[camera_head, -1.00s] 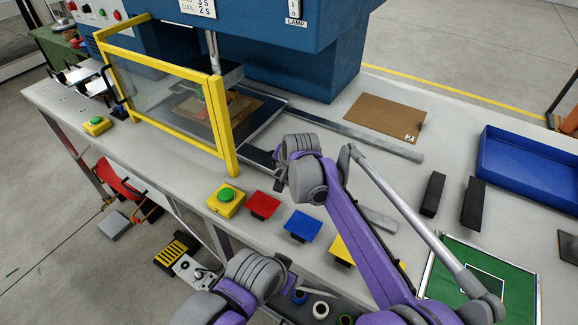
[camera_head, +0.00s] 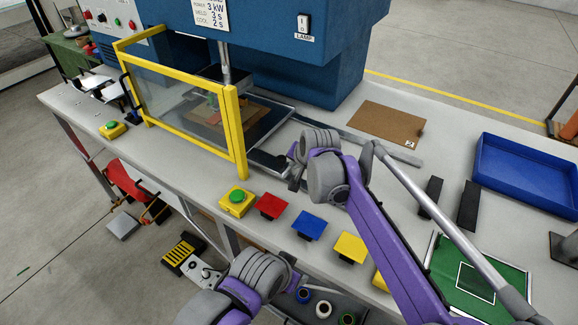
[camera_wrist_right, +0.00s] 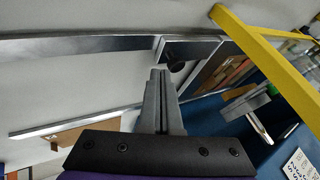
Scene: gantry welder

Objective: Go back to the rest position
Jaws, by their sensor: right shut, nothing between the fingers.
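My right arm, purple and grey, reaches over the bench from the lower right in the head view. Its gripper (camera_head: 294,178) is over the bench just in front of the welder's sliding tray, right of the yellow guard frame (camera_head: 238,130). In the right wrist view its fingers (camera_wrist_right: 158,76) are together with nothing between them. My left arm is at the bottom of the head view, in front of the bench edge. Its gripper (camera_head: 292,262) shows only partly, so its opening is unclear.
The blue welder (camera_head: 290,50) stands behind. A cardboard sheet (camera_head: 385,120), black blocks (camera_head: 468,205), a blue bin (camera_head: 530,170) and a green board (camera_head: 490,270) lie right.

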